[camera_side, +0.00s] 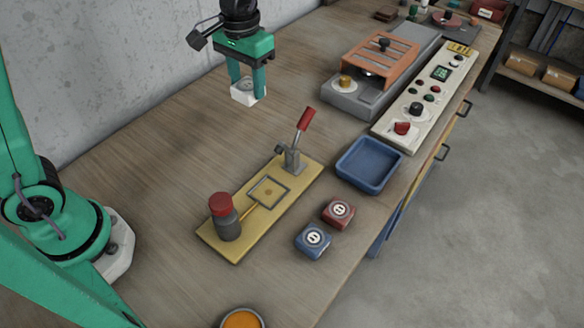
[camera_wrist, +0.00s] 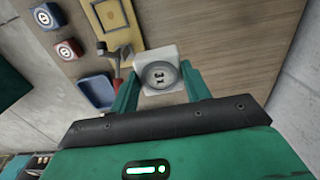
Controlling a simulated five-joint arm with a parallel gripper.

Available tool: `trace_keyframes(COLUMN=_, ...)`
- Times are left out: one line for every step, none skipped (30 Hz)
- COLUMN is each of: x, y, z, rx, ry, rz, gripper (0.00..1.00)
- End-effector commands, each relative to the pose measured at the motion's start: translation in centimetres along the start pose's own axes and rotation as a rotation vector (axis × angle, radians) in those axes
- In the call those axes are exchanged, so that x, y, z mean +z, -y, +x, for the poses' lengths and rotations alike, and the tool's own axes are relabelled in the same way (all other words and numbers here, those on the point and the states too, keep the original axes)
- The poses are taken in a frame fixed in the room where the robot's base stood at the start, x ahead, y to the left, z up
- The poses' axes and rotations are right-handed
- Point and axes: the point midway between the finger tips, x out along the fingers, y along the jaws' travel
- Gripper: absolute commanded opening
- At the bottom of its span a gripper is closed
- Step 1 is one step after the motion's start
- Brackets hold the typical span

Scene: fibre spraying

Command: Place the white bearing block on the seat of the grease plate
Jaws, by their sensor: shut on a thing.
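My gripper (camera_side: 247,82) is shut on the white bearing block (camera_side: 244,96) and holds it above the table, behind the grease plate. In the wrist view the block (camera_wrist: 158,57) sits between the green fingers, with a round grey bearing on its face. The yellow grease plate (camera_side: 222,246) lies on the table. Its seat is a square dark outline (camera_side: 269,191) near the middle. A grey and red grease pot (camera_side: 226,218) stands at the plate's near end, and a lever with a red handle (camera_side: 304,120) stands at the far end.
An empty blue tray (camera_side: 369,163) lies right of the plate. A red block (camera_side: 338,212) and a blue block (camera_side: 313,241) lie nearby. An orange-topped machine (camera_side: 382,62) and a control panel (camera_side: 425,97) stand at the back right. The table left of the plate is clear.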

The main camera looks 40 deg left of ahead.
Motion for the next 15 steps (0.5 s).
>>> trace_keyframes(x=-0.2, y=0.6, z=-0.2, rx=0.000, ry=-0.002, rz=-0.003, gripper=0.16)
trace_keyframes(x=-0.2, y=0.8, z=-0.3, rx=0.000, ry=-0.001, rz=-0.002, gripper=0.16)
trace_keyframes(x=-0.3, y=1.1, z=-0.3, rx=0.000, ry=-0.001, rz=-0.001, gripper=0.16)
trace_keyframes(x=-0.3, y=1.3, z=-0.4, rx=0.000, ry=-0.001, rz=-0.001, gripper=0.16)
trace_keyframes(x=-0.3, y=1.4, z=-0.4, rx=0.000, ry=-0.001, rz=-0.001, gripper=0.16)
trace_keyframes(x=-0.4, y=1.5, z=-0.4, rx=0.000, ry=-0.002, rz=0.000, gripper=0.16)
trace_keyframes(x=-0.4, y=1.5, z=-0.4, rx=0.000, ry=-0.002, rz=0.000, gripper=0.16)
trace_keyframes(x=-0.4, y=1.5, z=-0.4, rx=0.000, ry=-0.002, rz=0.000, gripper=0.16)
trace_keyframes(x=-0.4, y=1.5, z=-0.4, rx=0.000, ry=-0.002, rz=0.001, gripper=0.16)
trace_keyframes(x=-0.4, y=1.5, z=-0.4, rx=0.000, ry=-0.001, rz=0.001, gripper=0.16)
trace_keyframes(x=-0.4, y=1.5, z=-0.3, rx=0.000, ry=-0.001, rz=0.001, gripper=0.16)
trace_keyframes(x=-0.5, y=1.5, z=-0.2, rx=0.000, ry=0.000, rz=0.001, gripper=0.16)
trace_keyframes(x=-0.5, y=1.5, z=0.0, rx=0.000, ry=0.000, rz=0.001, gripper=0.16)
trace_keyframes(x=-0.6, y=1.5, z=0.2, rx=0.000, ry=0.000, rz=0.001, gripper=0.16)
trace_keyframes(x=-0.8, y=1.4, z=0.6, rx=0.000, ry=0.000, rz=0.001, gripper=0.16)
